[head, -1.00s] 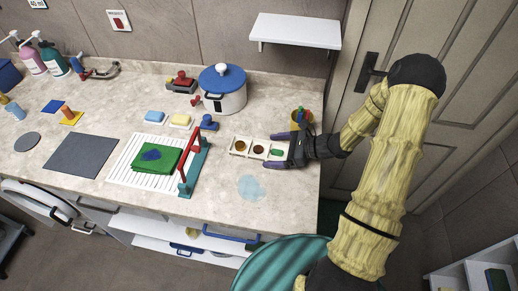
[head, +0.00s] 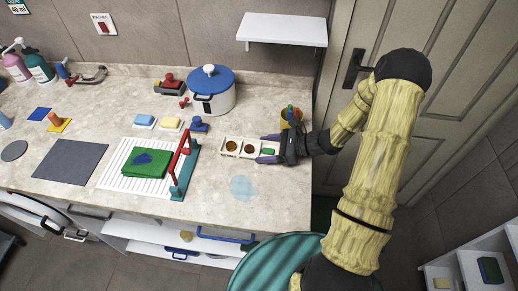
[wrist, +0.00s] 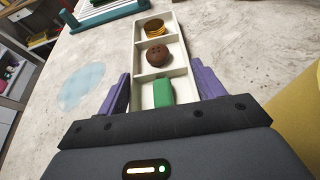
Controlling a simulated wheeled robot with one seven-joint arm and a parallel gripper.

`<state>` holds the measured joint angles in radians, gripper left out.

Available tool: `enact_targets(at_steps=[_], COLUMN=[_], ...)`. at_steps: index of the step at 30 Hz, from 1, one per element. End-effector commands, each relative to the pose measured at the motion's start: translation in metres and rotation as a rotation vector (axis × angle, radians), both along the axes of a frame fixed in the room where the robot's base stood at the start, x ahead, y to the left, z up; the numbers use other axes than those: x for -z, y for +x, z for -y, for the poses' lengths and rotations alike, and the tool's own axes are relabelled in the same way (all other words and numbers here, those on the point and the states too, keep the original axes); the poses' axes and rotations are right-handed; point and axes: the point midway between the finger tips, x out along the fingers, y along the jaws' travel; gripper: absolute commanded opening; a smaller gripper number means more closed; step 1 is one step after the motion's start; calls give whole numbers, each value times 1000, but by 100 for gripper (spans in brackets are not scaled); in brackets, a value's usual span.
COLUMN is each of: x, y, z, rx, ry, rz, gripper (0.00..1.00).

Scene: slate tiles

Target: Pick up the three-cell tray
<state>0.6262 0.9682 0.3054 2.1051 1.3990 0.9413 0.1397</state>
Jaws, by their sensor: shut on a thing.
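The three-cell tray (head: 244,154) is a long cream tray on the counter near its right end. In the wrist view the tray (wrist: 137,56) runs away from me, with a green block (wrist: 163,92) in the near cell, a brown round thing (wrist: 157,54) in the middle cell and a gold-brown round thing (wrist: 154,27) in the far cell. My gripper (head: 270,149) is at the tray's right end. In the wrist view its purple fingers (wrist: 162,90) are shut on the tray's two long sides. I cannot tell whether the tray is clear of the counter.
A red and teal rack (head: 180,160) stands left of the tray. A yellow cup (head: 291,116) with colourful things is just behind my gripper. A blue-lidded pot (head: 212,92) stands farther back. A pale blue patch (head: 243,188) lies in front on otherwise bare counter.

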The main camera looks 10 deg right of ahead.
Motion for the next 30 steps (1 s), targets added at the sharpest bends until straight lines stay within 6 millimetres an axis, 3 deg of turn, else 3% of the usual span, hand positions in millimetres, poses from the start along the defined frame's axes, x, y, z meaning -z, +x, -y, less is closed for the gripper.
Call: enact_targets(at_steps=[8,19,30], x=[-26,-87,-100], y=[0,0,0], z=[0,0,0], rx=[-1,-1,-1], ry=[0,0,1], rz=[4,4,0], gripper=[44,44,44])
